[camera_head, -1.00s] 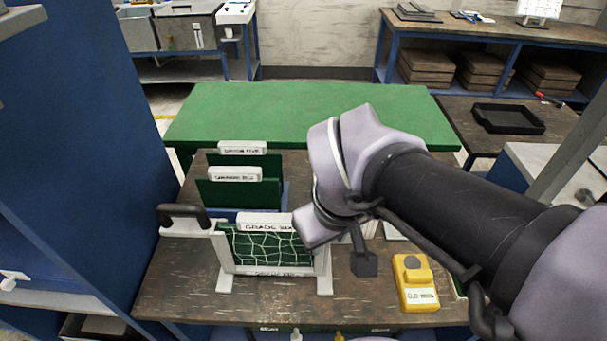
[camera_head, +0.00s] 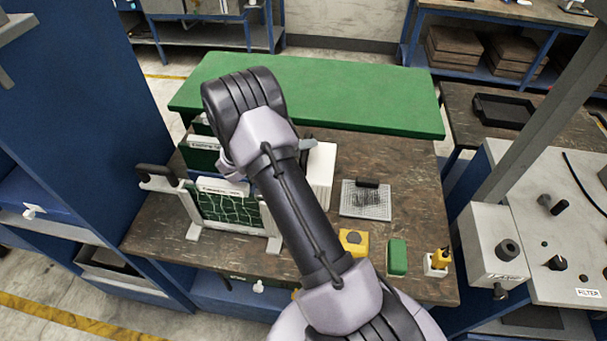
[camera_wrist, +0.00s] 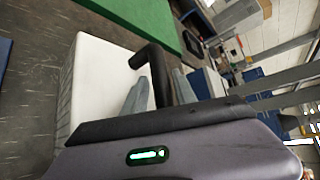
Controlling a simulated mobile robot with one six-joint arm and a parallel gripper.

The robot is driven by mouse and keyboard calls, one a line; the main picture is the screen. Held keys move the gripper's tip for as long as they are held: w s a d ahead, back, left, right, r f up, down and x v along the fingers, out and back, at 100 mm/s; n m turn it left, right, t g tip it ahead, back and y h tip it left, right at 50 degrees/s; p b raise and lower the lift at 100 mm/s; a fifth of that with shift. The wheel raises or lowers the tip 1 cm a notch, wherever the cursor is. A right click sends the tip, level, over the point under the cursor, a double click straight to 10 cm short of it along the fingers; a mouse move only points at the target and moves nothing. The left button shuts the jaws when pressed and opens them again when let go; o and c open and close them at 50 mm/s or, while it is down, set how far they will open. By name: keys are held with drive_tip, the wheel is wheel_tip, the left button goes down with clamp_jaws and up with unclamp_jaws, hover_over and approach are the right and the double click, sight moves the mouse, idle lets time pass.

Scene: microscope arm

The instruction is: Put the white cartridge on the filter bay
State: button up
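The white cartridge (camera_head: 321,172) is a white block on the dark table in the head view, partly behind my arm. In the wrist view it fills the left side (camera_wrist: 92,85), with a black bar handle (camera_wrist: 153,62) rising from it. My gripper's grey fingers (camera_wrist: 160,92) stand one on each side of that handle, very near it. I cannot tell whether they press on it. In the head view the fingers (camera_head: 306,143) show only in part, at the cartridge's far end. A label reading FILTER (camera_head: 588,293) is on the pale machine at right; the bay itself is not clearly seen.
A grey rack with GRADE-labelled green panels (camera_head: 225,205) stands left of my arm. A gridded plate (camera_head: 366,199), a yellow block (camera_head: 353,242), a green block (camera_head: 397,257) and a yellow-topped holder (camera_head: 437,262) lie right of it. The pale knobbed machine (camera_head: 550,240) borders the table.

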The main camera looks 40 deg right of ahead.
sight(312, 157)
drive_tip(key=x, duration=0.3)
drive_tip(key=shift+s, duration=0.15)
drive_tip(key=shift+r, duration=0.1)
drive_tip(key=shift+c, duration=0.4)
clamp_jaws()
drive_tip(key=shift+a, duration=0.1)
idle(0.5)
